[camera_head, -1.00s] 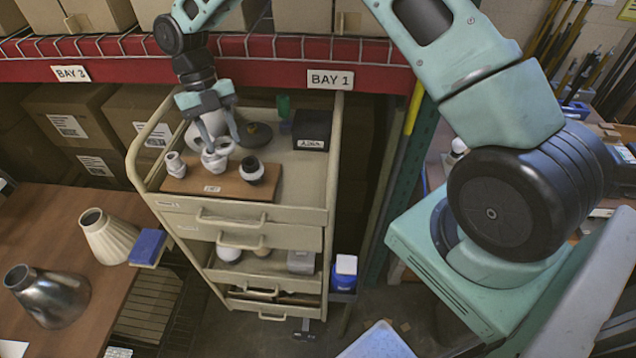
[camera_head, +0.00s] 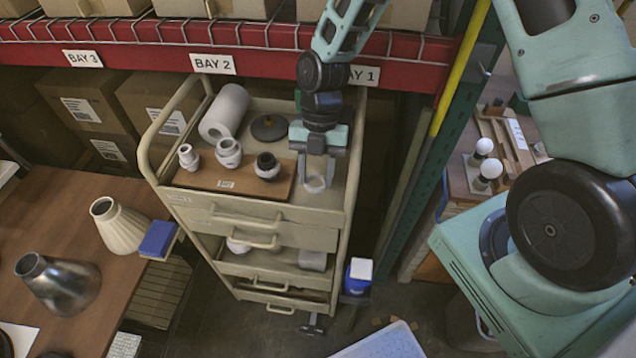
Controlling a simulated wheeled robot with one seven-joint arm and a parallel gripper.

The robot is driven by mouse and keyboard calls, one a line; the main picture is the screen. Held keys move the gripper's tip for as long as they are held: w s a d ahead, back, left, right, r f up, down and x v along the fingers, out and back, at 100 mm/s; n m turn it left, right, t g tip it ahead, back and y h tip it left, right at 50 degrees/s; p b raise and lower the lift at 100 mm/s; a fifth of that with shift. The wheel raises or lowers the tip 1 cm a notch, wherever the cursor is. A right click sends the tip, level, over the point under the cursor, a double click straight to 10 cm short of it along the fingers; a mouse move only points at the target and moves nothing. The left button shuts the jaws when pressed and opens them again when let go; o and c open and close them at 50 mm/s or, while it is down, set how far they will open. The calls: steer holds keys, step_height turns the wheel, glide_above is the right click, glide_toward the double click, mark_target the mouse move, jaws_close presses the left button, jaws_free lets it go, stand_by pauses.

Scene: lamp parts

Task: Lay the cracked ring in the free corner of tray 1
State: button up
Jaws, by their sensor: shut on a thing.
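My gripper (camera_head: 316,180) points down over the right side of the cart's top, just right of the wooden board. It is shut on a small pale ring (camera_head: 315,184), low over the cart top; I cannot tell whether the ring touches it. No crack can be made out at this size. The wooden board (camera_head: 215,182) has a small unreadable label. On it stand a small white socket (camera_head: 188,158), a larger white socket (camera_head: 229,153) and a black-topped socket (camera_head: 267,166). I cannot tell which surface is tray 1.
The cart (camera_head: 265,213) has a raised rim and handle rail. A white cylinder (camera_head: 225,112) and a dark disc (camera_head: 269,127) lie behind the board. A shelf beam (camera_head: 270,62) crosses behind.

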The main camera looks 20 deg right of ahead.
mark_target(317, 177)
steer(key=shift+f+p, duration=0.8)
steer(key=shift+f, duration=1.8)
steer(key=shift+f, duration=0.1)
steer(key=o, duration=1.1)
